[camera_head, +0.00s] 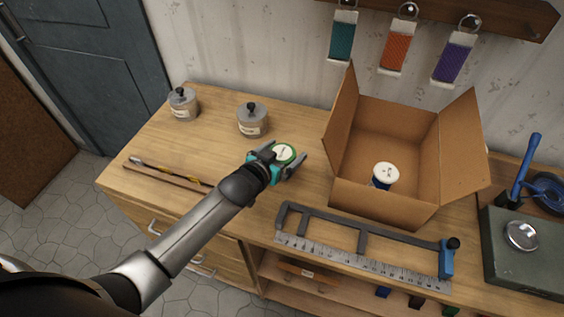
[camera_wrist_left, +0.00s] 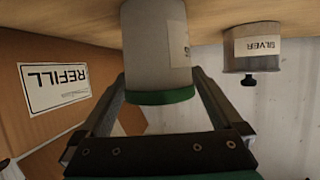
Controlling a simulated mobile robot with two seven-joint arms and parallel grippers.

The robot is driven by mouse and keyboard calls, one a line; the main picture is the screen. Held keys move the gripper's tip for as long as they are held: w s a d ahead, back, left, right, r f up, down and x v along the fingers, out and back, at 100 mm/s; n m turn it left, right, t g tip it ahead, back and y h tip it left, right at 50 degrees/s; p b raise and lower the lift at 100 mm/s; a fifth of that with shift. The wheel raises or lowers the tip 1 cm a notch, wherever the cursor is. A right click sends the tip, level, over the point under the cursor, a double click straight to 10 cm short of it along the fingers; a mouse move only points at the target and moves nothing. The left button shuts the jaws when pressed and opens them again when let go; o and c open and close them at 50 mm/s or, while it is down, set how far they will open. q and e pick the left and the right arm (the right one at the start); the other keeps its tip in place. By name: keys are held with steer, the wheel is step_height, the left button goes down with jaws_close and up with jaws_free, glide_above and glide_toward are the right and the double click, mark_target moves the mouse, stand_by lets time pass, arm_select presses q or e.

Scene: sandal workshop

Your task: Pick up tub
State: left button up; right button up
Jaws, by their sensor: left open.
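A tub (camera_head: 284,151) with a green-rimmed white lid stands on the wooden bench, left of the cardboard box. In the left wrist view the same tub (camera_wrist_left: 157,45) shows upside down, with a pale body and a green rim. My left gripper (camera_head: 283,160) is open, with a finger on either side of the tub. I cannot tell whether the fingers touch it. A second tub (camera_head: 385,174), blue with a white lid, sits inside the open cardboard box (camera_head: 383,207). My right gripper is not in view.
Two grey knobbed pots (camera_head: 252,122) (camera_head: 183,106) stand at the back left; the wrist view shows one labelled SILVER (camera_wrist_left: 259,46). A thin brush-like tool (camera_head: 165,170) lies front left. Straps (camera_head: 397,46) hang above.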

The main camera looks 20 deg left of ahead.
arm_select(q)
steer(key=shift+x, duration=1.15)
steer(key=c, duration=1.3)
steer(key=shift+r, duration=0.15)
steer(key=shift+c, duration=1.3)
